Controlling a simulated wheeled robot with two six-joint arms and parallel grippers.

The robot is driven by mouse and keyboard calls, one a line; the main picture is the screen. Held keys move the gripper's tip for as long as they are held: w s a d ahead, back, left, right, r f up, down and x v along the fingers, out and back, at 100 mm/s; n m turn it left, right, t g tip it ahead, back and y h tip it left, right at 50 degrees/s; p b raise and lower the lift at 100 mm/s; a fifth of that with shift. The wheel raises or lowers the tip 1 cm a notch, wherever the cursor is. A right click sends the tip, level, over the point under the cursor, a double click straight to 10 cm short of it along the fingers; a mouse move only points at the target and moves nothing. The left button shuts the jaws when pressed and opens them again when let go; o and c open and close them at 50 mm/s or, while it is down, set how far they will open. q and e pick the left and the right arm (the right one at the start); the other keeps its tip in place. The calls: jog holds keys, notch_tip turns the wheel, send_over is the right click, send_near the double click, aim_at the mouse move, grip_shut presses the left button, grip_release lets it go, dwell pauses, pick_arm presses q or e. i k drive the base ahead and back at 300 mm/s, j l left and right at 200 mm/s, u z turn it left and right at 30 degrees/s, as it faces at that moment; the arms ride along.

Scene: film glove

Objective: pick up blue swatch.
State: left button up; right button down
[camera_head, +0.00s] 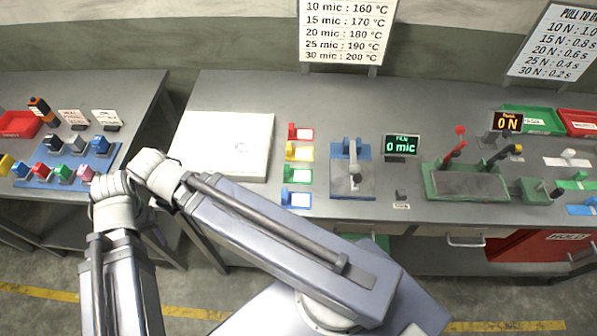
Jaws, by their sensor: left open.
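Several small blue items could be the blue swatch, and I cannot tell which one it is. A blue piece with a white label (296,199) is nearest in a row of red, yellow, green and blue pieces on the main bench. A blue block (101,145) sits on the blue tray (37,182) on the left bench, among several coloured blocks. Another blue piece (583,209) lies at the right edge. My left arm bends across the lower left, with its elbow in front of the gap between the benches. Neither gripper shows in view.
A white square plate (222,146) lies on the main bench. A blue-based device (352,182), a small "0 mic" display (401,145) and a green-based lever machine (464,184) stand farther right. Red (579,121) and green (532,118) trays are at the back right.

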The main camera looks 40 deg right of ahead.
aim_at(289, 200)
jog(key=l+z, duration=0.25)
jog(key=z, duration=0.25)
jog(key=l+z, duration=0.3)
jog(key=z, duration=0.2)
jog(key=k+z, duration=0.15)
jog(key=k, duration=0.3)
jog(key=k+l+z, duration=0.15)
jog(key=k, duration=0.3)
jog(key=k+l+z, duration=0.15)
jog(key=k, duration=0.3)
jog(key=l, duration=0.1)
